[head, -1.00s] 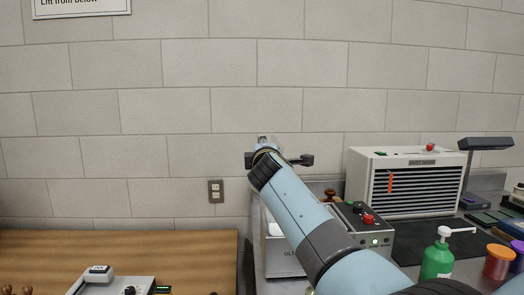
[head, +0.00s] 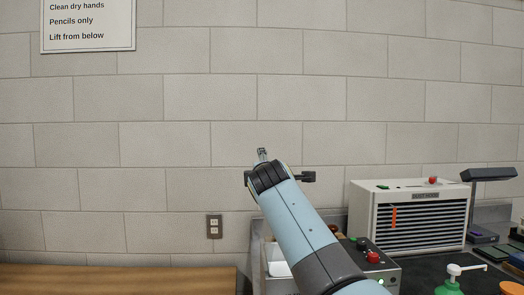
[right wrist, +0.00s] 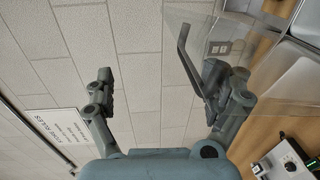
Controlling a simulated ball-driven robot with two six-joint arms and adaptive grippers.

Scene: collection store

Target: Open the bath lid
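The ultrasonic bath (head: 390,275), a grey box with knobs, stands at lower centre in the head view, partly hidden by my right arm and cut off below. Its pale basin (head: 278,268) shows uncovered left of the arm. In the right wrist view a clear lid panel (right wrist: 222,38) with a dark handle bar (right wrist: 186,55) stands beside the right-hand finger. I cannot tell whether they touch. My right gripper (right wrist: 160,95) is open with nothing between its fingers; in the head view it (head: 262,154) is high above the bath, against the wall. My left gripper is out of view.
A white louvred unit (head: 410,218) stands right of the bath, with a dark lamp (head: 490,175) beside it. A green pump bottle (head: 449,284) is in front. A wooden table (head: 120,278) lies left. The block wall (head: 180,150) is close behind.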

